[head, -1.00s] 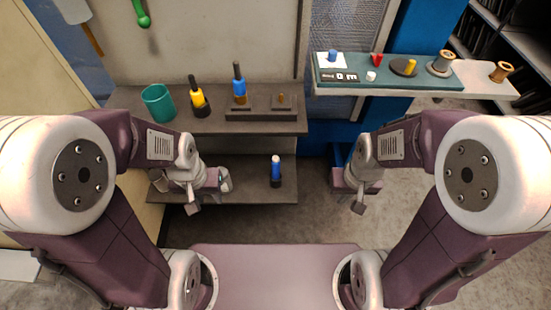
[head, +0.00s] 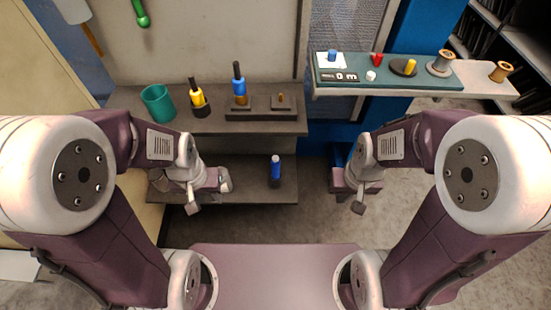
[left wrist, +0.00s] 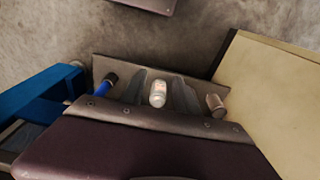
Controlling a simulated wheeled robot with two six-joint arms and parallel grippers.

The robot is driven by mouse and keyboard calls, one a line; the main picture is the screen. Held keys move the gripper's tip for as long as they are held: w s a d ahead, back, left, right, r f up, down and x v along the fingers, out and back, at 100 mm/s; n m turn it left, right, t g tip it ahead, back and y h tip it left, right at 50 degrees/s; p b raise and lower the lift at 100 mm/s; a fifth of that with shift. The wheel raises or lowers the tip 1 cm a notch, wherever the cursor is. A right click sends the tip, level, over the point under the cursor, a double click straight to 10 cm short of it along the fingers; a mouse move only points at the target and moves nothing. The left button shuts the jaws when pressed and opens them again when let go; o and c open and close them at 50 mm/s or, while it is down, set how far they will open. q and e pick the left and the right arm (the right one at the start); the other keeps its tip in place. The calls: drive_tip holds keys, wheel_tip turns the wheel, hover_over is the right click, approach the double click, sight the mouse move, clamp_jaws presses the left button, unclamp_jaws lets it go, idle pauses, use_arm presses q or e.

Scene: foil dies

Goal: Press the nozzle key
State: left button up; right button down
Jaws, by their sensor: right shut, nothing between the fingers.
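A teal panel (head: 350,88) on the right shelf carries small coloured parts: a blue one (head: 332,56) on a white plate, a red one (head: 376,59), a white one (head: 371,76) and a yellow one (head: 411,66) on a dark disc. A small display (head: 338,77) sits at its front. I cannot tell which part is the nozzle key. My right gripper (head: 358,208) is shut and empty, below and in front of the panel. My left gripper (head: 225,181) is by the lower left shelf. Its fingers flank a white bottle (left wrist: 158,92); whether they touch it is unclear.
A teal cup (head: 158,103), yellow (head: 198,100) and blue (head: 239,88) tools stand on the upper left shelf. Spools (head: 441,63) stand right of the disc. The floor between the shelves is clear.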

idle(0.6)
use_arm(q)
clamp_jaws()
idle(1.5)
